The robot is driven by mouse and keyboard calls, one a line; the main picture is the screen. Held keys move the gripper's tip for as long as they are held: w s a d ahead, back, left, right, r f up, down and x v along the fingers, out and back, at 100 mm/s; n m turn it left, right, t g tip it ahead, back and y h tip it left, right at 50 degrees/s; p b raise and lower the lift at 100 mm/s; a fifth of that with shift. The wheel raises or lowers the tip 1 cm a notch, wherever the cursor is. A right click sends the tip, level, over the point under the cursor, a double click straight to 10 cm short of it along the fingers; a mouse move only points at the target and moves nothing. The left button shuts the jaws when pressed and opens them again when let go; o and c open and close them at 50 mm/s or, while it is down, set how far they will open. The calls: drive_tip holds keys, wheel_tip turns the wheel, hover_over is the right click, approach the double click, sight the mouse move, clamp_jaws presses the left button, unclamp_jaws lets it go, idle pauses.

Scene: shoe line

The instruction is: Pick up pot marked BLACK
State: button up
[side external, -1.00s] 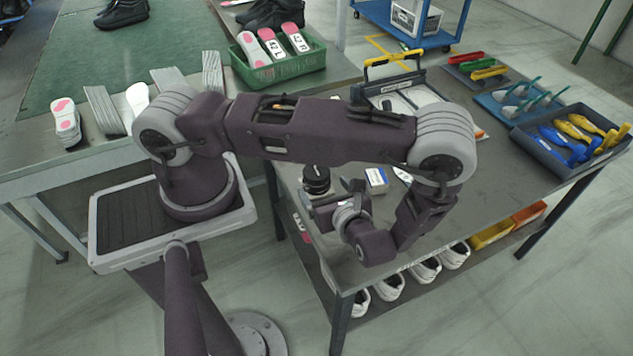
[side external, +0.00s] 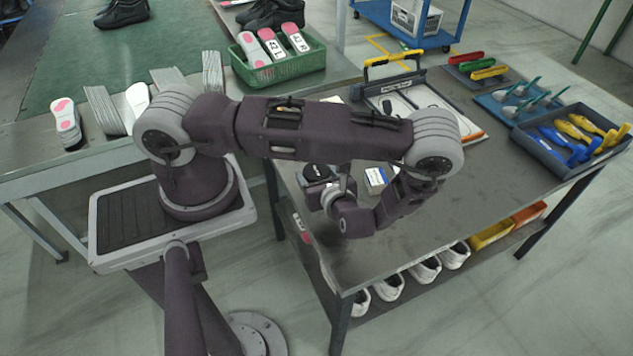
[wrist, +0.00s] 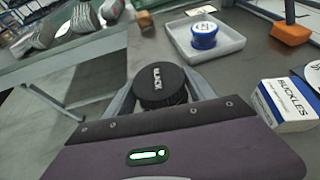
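The pot marked BLACK (wrist: 160,84) is a round black jar with white lettering on its lid, standing upright on the grey table. Its dark lid also shows in the side external view (side external: 316,172). My gripper (wrist: 161,80) is low at the pot, with one finger on each side of it in the wrist view. The fingers look open; I cannot tell whether either one touches the pot. The lower near side of the pot is hidden by my gripper's body.
A blue pot with a white lid (wrist: 204,35) stands in a white tray (wrist: 232,44) beyond the black pot. A BUCKLES box (wrist: 287,104) is to the right. An orange block (wrist: 291,33) is at the far right.

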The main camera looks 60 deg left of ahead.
clamp_jaws()
drive_tip(key=shift+r, duration=0.1)
